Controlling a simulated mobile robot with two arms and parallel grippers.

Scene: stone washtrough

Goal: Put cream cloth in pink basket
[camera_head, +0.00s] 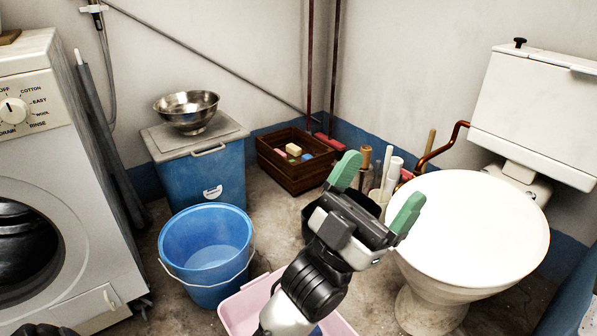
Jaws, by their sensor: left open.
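The pink basket (240,308) stands on the floor at the bottom of the head view. My left arm crosses over it and hides much of it. A bit of blue shows inside the basket. I cannot make out a cream cloth anywhere. My left gripper (376,192) is open, with its green fingertips wide apart and nothing visible between them. It is beyond the basket, up and to the right in the picture, just left of the toilet. My right gripper is not in view.
A blue bucket (207,285) stands left of the basket. Behind it is a blue bin (203,180) with a metal bowl (187,108) on its lid. A wooden crate (292,175) is by the wall. A washing machine (70,175) is left, a toilet (470,230) right.

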